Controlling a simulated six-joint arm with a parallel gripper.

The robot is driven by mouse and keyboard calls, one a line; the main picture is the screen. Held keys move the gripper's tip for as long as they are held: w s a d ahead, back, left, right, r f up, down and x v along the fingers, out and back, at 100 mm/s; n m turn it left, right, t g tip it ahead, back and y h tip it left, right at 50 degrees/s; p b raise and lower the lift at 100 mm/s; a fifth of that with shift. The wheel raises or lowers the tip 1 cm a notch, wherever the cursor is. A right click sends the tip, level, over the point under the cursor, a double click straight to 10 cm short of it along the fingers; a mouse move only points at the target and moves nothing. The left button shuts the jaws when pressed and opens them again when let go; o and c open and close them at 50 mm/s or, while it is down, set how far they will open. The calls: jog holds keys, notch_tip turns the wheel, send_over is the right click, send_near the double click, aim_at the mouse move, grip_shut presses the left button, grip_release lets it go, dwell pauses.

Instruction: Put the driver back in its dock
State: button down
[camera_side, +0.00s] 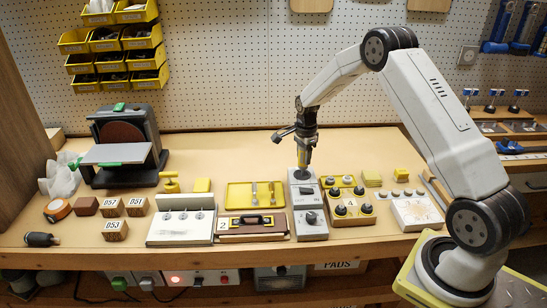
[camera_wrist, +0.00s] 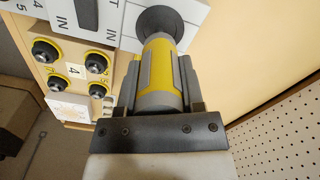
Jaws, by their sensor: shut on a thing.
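My gripper (camera_side: 306,142) is shut on the driver (camera_wrist: 162,80), a yellow and grey cylinder, with a finger on each side of it in the wrist view. In the side view the driver (camera_side: 303,158) hangs about upright, its lower end over the back of a narrow light-grey box (camera_side: 312,231) that seems to be the dock. A dark round piece (camera_wrist: 170,22) shows at the driver's far end in the wrist view. I cannot tell whether the driver's end is inside it or just above it.
Right of the box is a wooden block with several black knobs (camera_side: 353,221), marked 4. Left are a yellow tray (camera_side: 238,203), a wooden case marked 2 (camera_side: 228,238) and a white switch panel (camera_side: 180,236). A sander (camera_side: 125,150) stands at far left. The bench behind is clear.

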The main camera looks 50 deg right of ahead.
aim_at(303, 166)
jog(key=shift+f, duration=2.25)
dwell(3.6)
grip_release()
dwell(0.3)
jog(key=shift+r, duration=3.5)
